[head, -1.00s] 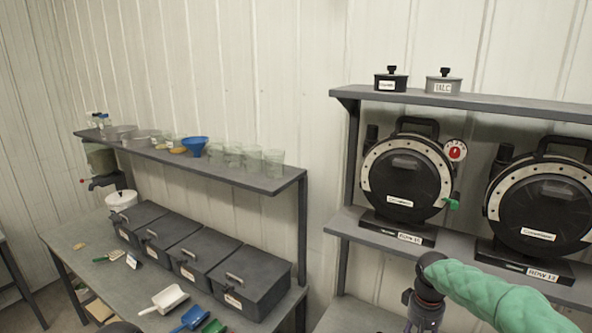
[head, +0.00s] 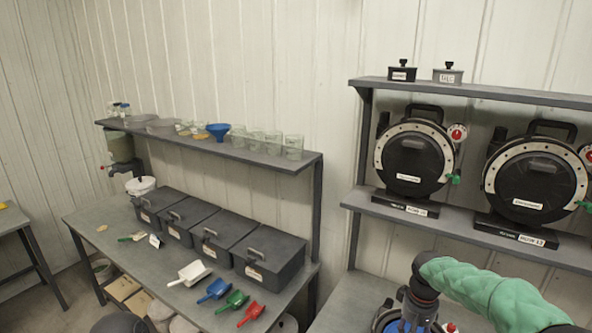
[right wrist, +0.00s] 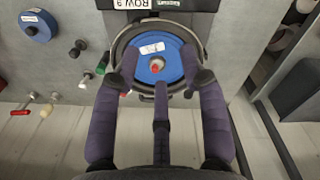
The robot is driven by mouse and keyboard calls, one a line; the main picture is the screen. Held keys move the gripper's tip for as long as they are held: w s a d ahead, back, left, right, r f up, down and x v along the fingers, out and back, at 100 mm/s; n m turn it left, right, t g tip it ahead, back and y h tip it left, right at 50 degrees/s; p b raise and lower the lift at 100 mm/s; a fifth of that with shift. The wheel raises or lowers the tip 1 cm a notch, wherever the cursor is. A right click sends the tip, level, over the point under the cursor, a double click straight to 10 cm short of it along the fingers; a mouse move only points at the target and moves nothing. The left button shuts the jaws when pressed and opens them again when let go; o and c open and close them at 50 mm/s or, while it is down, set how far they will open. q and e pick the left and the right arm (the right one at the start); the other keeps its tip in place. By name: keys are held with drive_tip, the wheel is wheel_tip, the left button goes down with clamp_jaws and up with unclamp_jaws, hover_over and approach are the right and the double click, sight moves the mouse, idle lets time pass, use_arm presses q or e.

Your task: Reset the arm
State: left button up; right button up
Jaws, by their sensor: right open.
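My right arm, in a green sleeve, comes in from the lower right in the head view, with its gripper (head: 408,318) at the bottom edge. The right wrist view shows this gripper (right wrist: 158,75) open, its purple fingers spread over a round blue disc (right wrist: 158,58) with a white label and a red centre. The disc sits in a dark round housing under a row label. I cannot tell whether the fingers touch it. My left gripper is not in view; a dark rounded shape shows at the bottom edge of the head view.
Two black seed meters (head: 413,160) (head: 535,185) stand on the right shelf. Lidded grey bins (head: 265,262) and coloured scoops (head: 213,290) lie on the left bench. Another blue disc (right wrist: 37,25) and small knobs lie left in the wrist view.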

drive_tip(key=s+a+f+y, duration=0.1)
drive_tip(key=s+a+f, duration=0.1)
drive_tip(key=a+f, duration=0.35)
drive_tip(key=s+a+f+y, duration=0.1)
drive_tip(key=s+a+f, duration=0.15)
drive_tip(key=f, duration=0.65)
drive_tip(key=s+a+f+y, duration=0.1)
drive_tip(key=s+a+f, duration=0.15)
drive_tip(key=f, duration=0.45)
drive_tip(key=s+a+f+m, duration=0.1)
drive_tip(key=s+a+f, duration=0.25)
drive_tip(key=s, duration=0.25)
drive_tip(key=s+a+f+m+y, duration=0.1)
drive_tip(key=s+a+f+m, duration=0.1)
drive_tip(key=s+f, duration=0.35)
drive_tip(key=s+a+f+m, duration=0.1)
drive_tip(key=s+a+f, duration=0.15)
drive_tip(key=s, duration=0.45)
use_arm(q)
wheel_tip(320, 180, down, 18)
drive_tip(key=b, duration=1.7)
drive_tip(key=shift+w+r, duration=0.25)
use_arm(e)
wheel_tip(320, 180, down, 15)
drive_tip(key=w+a+n, duration=0.1)
drive_tip(key=a, duration=0.1)
